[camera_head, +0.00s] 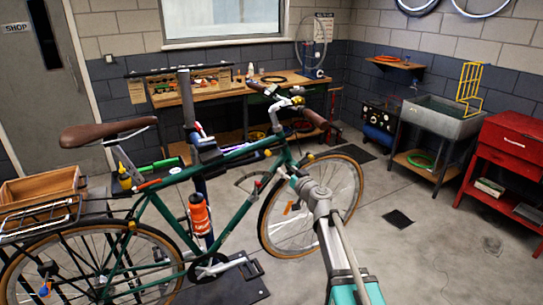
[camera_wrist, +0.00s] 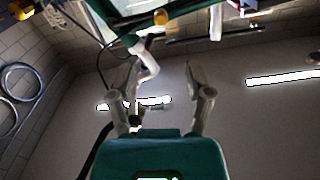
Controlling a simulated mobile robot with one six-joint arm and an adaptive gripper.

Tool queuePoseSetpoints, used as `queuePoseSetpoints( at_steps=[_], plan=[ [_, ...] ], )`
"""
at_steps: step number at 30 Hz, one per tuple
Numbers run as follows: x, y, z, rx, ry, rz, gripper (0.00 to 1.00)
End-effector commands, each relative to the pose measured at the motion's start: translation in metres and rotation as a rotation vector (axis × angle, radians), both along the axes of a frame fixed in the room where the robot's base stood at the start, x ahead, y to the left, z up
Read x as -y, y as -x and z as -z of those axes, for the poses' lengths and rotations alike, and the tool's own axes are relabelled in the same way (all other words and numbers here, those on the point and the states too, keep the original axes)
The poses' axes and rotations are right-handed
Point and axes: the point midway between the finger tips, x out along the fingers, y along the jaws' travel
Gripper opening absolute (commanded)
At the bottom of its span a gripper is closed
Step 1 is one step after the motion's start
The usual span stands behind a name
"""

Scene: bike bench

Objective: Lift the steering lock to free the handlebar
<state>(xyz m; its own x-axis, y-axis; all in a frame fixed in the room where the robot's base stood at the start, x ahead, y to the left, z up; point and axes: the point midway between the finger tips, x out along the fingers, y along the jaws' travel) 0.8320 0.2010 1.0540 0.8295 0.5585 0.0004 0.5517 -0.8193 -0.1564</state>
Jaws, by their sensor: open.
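The green bicycle (camera_head: 238,208) stands clamped upright, with its handlebar (camera_head: 292,101) above the front wheel. A small red part (camera_head: 257,187) sits on the down tube near the front wheel; I cannot tell for sure whether it is the steering lock. My gripper (camera_head: 297,184) is open beside the front wheel, right of the down tube. In the wrist view my gripper's fingers (camera_wrist: 165,62) stand apart and point toward the green frame (camera_wrist: 130,28). I see nothing held; the fingertips are small in the head view.
A workbench (camera_head: 225,92) with tools stands behind the bike. A grey sink (camera_head: 440,117) and a red cabinet (camera_head: 510,145) stand at the right. The repair stand's post (camera_head: 187,100) and base (camera_head: 235,287) are by the bike. Floor at the right is mostly clear.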

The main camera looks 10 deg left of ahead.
Motion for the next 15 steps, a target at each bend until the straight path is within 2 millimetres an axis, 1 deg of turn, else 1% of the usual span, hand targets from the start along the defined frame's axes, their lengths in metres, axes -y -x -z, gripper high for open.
queuePoseSetpoints(
  at_steps=[5, 8, 15],
  plan=[
    [-0.003, -0.005, 0.0, -0.001, 0.0, -0.001, 0.65],
    [-0.007, -0.011, 0.0, -0.001, 0.0, -0.001, 0.65],
    [-0.023, -0.035, 0.0, 0.0, 0.0, -0.003, 0.65]
  ],
)
